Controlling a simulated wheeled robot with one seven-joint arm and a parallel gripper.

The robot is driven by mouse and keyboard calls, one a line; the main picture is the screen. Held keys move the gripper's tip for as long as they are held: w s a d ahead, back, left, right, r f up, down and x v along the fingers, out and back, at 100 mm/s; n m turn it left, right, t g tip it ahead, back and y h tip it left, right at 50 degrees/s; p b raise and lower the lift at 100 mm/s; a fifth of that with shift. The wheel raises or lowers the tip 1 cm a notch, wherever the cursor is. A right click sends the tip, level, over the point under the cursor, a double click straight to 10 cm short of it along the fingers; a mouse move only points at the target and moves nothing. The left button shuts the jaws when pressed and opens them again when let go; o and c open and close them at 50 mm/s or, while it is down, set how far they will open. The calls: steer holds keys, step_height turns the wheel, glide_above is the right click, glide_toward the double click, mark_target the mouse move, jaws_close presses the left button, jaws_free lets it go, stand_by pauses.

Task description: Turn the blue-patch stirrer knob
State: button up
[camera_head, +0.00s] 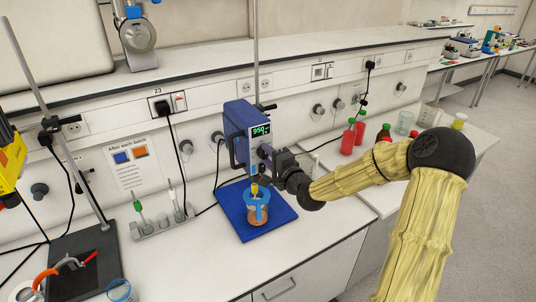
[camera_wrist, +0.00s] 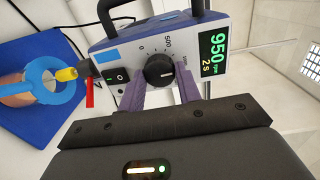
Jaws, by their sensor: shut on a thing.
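The stirrer (camera_head: 238,122) is a blue box on a rod above a blue mat (camera_head: 232,212). In the wrist view its panel has a light blue patch (camera_wrist: 111,55), a black knob (camera_wrist: 159,71), and a scale with 0 and 500. Its green display (camera_wrist: 212,54) reads 950 rpm and 2 s. My gripper (camera_wrist: 160,79) is shut on the knob, with one purple finger on each side. In the head view my gripper (camera_head: 268,153) is at the stirrer's front, and the knob is hidden behind it.
A beaker with orange liquid and a blue ring (camera_head: 257,212) stands under the stirrer. A power switch (camera_wrist: 116,75) is beside the knob. Red bottles (camera_head: 348,140) stand to the right. A rack with probes (camera_head: 160,222) and a notice (camera_head: 134,160) are to the left.

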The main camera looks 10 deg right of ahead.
steer(key=shift+f, duration=0.1)
stand_by(0.4)
steer(key=o, duration=1)
steer(key=shift+s, duration=0.1)
steer(key=b+v, duration=0.6)
steer(key=v, duration=1.1)
steer(key=shift+s+d, duration=0.15)
